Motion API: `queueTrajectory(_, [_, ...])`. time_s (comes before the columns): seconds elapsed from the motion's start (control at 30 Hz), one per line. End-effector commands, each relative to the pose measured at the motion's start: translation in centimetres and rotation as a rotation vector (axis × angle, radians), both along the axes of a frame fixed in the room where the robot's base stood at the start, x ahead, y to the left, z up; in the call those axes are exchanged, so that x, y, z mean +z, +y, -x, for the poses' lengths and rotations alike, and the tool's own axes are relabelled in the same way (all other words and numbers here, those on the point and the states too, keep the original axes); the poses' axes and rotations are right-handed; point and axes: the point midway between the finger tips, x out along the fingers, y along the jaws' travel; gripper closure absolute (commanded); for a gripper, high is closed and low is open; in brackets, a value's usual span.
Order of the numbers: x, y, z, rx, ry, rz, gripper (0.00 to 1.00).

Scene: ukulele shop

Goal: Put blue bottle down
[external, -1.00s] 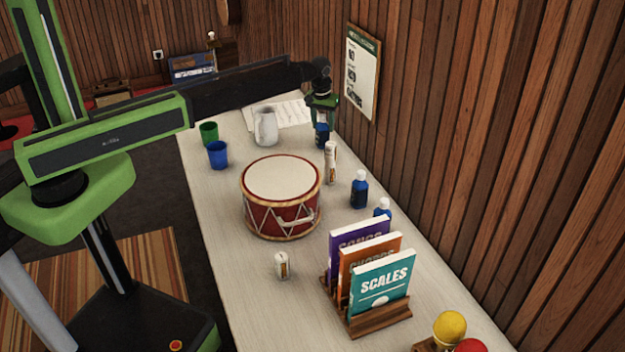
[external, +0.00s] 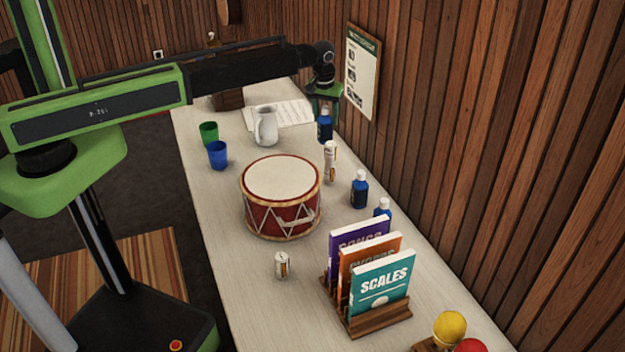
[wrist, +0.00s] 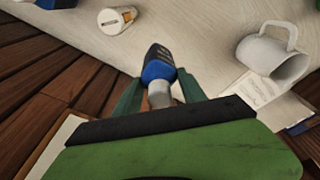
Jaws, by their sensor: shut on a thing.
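My gripper (external: 324,97) is above the far right part of the table, near the wooden wall, and is shut on a blue bottle (external: 325,128). In the wrist view the bottle (wrist: 157,66) has a dark body, a bright blue band and a grey neck. Its neck end lies between my green fingers (wrist: 160,98). I cannot tell whether its base touches the table. Two similar blue bottles, one (external: 359,189) and another (external: 382,208), stand nearer along the right edge.
A white pitcher (external: 265,127) and paper sheets (external: 290,112) are left of my gripper. A white printed cylinder (external: 330,160) stands close in front of the held bottle. A drum (external: 282,200), a blue cup (external: 217,155) and a green cup (external: 208,133) stand on the table (external: 225,240).

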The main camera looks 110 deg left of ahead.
Motion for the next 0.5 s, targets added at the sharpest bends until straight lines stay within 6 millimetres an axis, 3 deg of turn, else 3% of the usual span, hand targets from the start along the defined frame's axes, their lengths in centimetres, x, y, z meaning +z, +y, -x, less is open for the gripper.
queueTrajectory(0.17, [-2.8,0.0,0.0,0.0,0.0,0.0,0.99])
queueTrajectory(0.5, [-2.3,0.0,0.0,0.0,0.0,0.0,0.99])
